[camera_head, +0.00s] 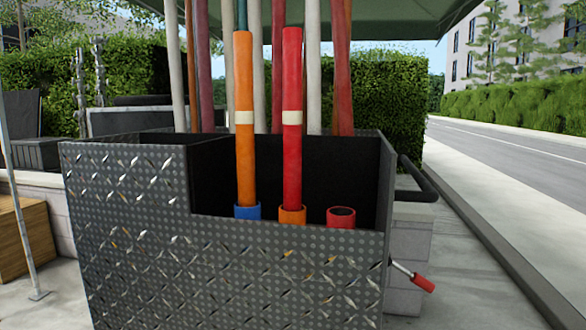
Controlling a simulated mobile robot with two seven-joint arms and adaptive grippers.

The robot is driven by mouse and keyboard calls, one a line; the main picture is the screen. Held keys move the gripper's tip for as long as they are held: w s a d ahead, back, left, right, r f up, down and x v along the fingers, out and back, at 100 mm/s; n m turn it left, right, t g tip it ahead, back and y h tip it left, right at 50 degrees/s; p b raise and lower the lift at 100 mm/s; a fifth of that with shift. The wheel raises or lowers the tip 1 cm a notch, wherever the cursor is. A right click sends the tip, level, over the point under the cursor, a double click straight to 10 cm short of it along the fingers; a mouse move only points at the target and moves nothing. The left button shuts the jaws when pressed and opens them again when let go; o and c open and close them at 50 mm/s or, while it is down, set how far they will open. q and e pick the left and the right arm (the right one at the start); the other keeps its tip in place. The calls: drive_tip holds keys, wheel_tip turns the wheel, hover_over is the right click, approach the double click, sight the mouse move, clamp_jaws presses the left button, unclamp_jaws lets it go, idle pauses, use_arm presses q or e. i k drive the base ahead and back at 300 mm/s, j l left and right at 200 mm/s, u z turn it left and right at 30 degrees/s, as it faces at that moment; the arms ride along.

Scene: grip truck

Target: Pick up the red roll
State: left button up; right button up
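The red roll (292,160) is a tall upright tube with a cream band around its middle. Its lower end stands at an orange ring-shaped holder (292,215) inside a dark diamond-plate metal bin (230,270). An orange roll (245,160) with a similar cream band stands upright to its left, at a blue holder (247,211). A red holder (341,217) to the right has an open top with nothing standing in it. The bin's front wall hides the lower parts of the holders. Neither of my grippers is in view.
Several white, red and brown poles (312,70) rise behind the rolls under a green canopy (390,18). A black bar handle (418,180) and a red-gripped lever (423,283) stick out on the bin's right. A pole stands at far left. Pavement at right is clear.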

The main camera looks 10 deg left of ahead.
sight(292, 63)
drive_tip(key=i+l+u, duration=0.1)
drive_tip(key=u, duration=0.55)
drive_tip(key=i+l+u, duration=0.1)
drive_tip(key=l+u, duration=0.15)
drive_tip(key=l, duration=0.35)
drive_tip(key=l+u, duration=0.3)
drive_tip(key=l, duration=0.9)
drive_tip(key=i+l+u, duration=0.15)
drive_tip(key=l, duration=0.4)
